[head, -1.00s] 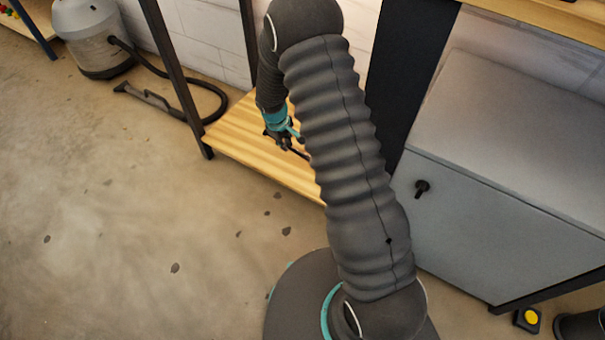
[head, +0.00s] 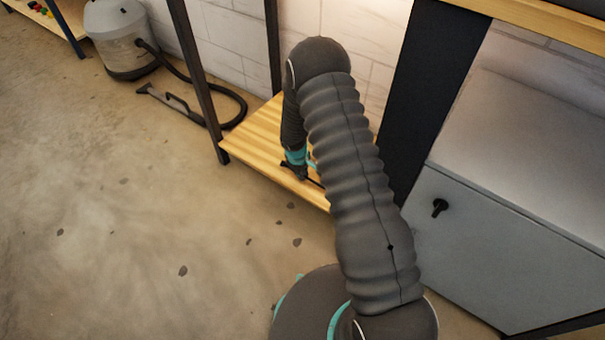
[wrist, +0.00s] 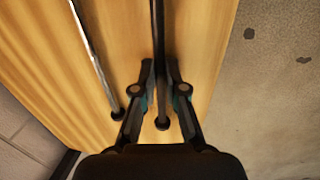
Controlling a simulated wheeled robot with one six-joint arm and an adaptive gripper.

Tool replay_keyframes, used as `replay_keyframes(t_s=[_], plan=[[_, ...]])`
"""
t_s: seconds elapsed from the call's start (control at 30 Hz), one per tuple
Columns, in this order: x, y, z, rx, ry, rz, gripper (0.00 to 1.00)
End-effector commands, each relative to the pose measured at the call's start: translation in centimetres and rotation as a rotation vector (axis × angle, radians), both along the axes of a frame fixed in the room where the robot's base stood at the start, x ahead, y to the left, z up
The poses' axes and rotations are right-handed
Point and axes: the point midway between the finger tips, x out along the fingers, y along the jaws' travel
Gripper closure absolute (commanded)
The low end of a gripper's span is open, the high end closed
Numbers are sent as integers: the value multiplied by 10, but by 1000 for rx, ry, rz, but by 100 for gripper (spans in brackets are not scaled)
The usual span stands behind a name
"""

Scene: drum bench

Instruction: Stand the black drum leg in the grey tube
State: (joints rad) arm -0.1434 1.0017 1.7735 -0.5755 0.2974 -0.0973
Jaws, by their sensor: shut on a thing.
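The black drum leg (wrist: 158,50) runs lengthwise between my fingers in the wrist view, with its dark round foot (wrist: 162,123) toward my palm. My gripper (wrist: 160,72) is shut on it, over the wooden shelf. I cannot tell whether the leg still touches the boards. In the head view my gripper (head: 301,173) is low at the shelf's front edge, partly hidden by my arm. No grey tube can be made out in either view.
A silver rod (wrist: 92,50) with a dark foot lies left of the black leg on the wooden shelf (wrist: 205,40). A grey cabinet (head: 500,240) stands right. A vacuum cleaner (head: 120,40) and its hose are at the back left. The floor (head: 110,220) at left is open.

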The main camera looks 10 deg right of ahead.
Motion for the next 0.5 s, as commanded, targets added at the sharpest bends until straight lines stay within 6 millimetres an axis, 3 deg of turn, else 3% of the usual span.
replay_keyframes(t_s=[0.37,0.4,0.47,0.5], plan=[[1,0,-4,0,-2,-1,100],[1,0,-3,0,-2,-1,82],[0,0,-3,0,-2,-1,67],[0,0,-3,0,-2,-1,64]])
